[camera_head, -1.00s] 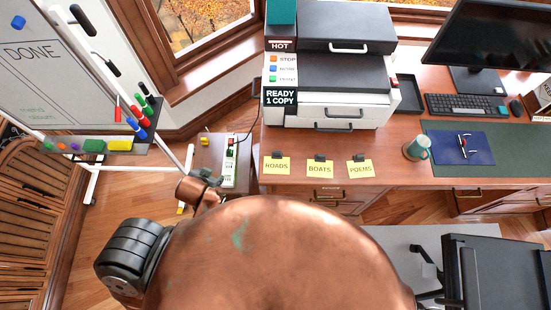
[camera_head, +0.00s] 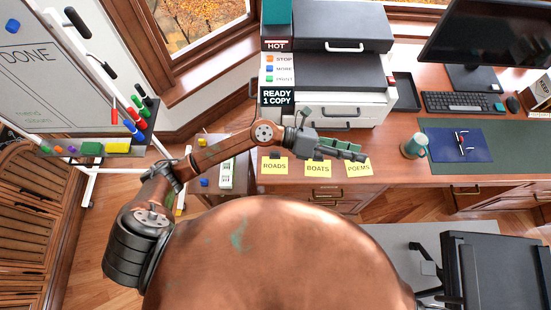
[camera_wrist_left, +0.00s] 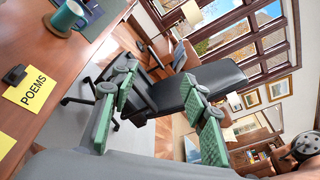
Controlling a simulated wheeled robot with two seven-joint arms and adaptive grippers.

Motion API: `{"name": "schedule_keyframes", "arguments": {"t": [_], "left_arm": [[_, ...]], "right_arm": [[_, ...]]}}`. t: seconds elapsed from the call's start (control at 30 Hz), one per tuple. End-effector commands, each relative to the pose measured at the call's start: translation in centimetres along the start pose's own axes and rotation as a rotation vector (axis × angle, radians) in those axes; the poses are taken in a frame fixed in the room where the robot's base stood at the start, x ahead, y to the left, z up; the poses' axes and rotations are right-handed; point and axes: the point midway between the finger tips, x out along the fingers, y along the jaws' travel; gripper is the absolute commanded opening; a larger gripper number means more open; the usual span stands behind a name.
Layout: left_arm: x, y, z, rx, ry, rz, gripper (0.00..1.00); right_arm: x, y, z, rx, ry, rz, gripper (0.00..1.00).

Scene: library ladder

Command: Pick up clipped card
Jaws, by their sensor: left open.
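Three yellow cards with dark clips at their tops lie along the front edge of the wooden desk: ROADS (camera_head: 274,167), BOATS (camera_head: 318,169) and POEMS (camera_head: 358,169). My left gripper (camera_head: 360,151) is open and empty. In the head view it appears just above BOATS and POEMS and hides part of their clips. In the left wrist view, the green-padded fingers (camera_wrist_left: 157,76) are spread with nothing between them. The POEMS card (camera_wrist_left: 32,91) and its black clip (camera_wrist_left: 14,75) are left of the fingers, with a corner of another yellow card below. My right gripper is not in view.
A printer (camera_head: 330,102) stands on the desk behind the cards. A teal mug (camera_head: 414,146) and blue pad (camera_head: 474,144) are to the right. A black chair (camera_head: 490,268) stands in front of the desk, and a whiteboard (camera_head: 45,75) is at left.

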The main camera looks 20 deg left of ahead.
Motion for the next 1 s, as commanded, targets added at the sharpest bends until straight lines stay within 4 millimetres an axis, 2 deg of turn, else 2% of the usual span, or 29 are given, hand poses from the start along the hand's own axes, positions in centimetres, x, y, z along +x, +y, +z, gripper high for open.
{"name": "schedule_keyframes", "arguments": {"t": [0.03,0.1,0.17,0.2,0.3,0.4,0.5,0.6,1.0], "left_arm": [[0.2,2.1,-3.0,0.109,0.172,0.051,0.42],[-1.1,5.9,-7.2,0.237,0.412,0.132,0.42],[-3.5,9.5,-9.7,0.324,0.606,0.211,0.42],[-5.5,11.9,-10.8,0.37,0.727,0.267,0.42],[-11.2,16.9,-11.7,0.445,0.982,0.402,0.42],[-16.2,20.0,-11.2,0.473,1.164,0.515,0.42],[-19.6,21.6,-10.5,0.48,1.272,0.587,0.42],[-21.0,22.4,-10.5,0.479,1.319,0.618,0.42],[-20.8,24.6,-13.4,0.476,1.324,0.619,0.42]], "right_arm": [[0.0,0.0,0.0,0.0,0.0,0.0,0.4],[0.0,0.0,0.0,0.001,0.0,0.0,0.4],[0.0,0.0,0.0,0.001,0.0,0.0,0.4],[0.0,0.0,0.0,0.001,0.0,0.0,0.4],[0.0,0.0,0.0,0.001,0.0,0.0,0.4],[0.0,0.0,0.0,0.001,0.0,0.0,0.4],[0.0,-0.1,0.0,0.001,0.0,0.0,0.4],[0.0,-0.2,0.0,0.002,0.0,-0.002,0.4],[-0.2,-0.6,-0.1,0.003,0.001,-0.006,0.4]]}}
